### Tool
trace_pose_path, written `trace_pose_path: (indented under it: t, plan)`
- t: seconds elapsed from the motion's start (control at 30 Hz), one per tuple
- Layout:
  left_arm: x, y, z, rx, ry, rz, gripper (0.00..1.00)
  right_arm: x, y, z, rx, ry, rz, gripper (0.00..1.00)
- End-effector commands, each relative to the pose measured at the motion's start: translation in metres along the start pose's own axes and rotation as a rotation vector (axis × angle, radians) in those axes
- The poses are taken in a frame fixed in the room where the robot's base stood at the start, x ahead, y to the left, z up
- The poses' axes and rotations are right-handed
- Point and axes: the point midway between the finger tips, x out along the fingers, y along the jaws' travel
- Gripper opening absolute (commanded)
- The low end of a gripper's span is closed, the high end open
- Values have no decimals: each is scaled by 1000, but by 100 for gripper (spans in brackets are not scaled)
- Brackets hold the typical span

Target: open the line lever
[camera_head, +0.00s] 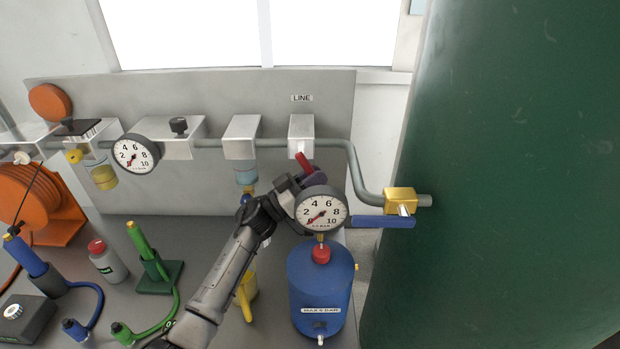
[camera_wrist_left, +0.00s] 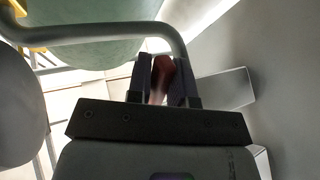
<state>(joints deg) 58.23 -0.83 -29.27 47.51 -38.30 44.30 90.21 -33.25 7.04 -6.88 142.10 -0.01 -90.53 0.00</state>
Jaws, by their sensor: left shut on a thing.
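The line lever is a red handle (camera_head: 304,162) hanging below the grey block (camera_head: 301,127) under the LINE label (camera_head: 302,98). My left gripper (camera_head: 306,175) reaches up from below and is shut on the lever's lower part. In the left wrist view the red lever (camera_wrist_left: 161,72) shows between the two dark fingers (camera_wrist_left: 163,85). A pressure gauge (camera_head: 321,209) hides part of the gripper in the head view. My right gripper is not in view.
A grey pipe (camera_head: 353,165) bends down to a brass valve with a blue handle (camera_head: 384,221). A blue tank (camera_head: 320,275) stands below the gauge. A large green cylinder (camera_head: 520,150) fills the right. Bottles and hoses stand on the bench at left.

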Motion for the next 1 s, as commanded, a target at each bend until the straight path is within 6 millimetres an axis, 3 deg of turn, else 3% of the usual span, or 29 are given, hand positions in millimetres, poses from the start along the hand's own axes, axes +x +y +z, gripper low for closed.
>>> trace_pose_path:
  t: [0.77,0.8,1.0]
  plan:
    - [6,3,-1,-41,104,1,0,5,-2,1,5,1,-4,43]
    - [6,3,-1,-41,104,1,21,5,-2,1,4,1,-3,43]
    - [6,3,-1,-42,103,1,40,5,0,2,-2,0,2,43]
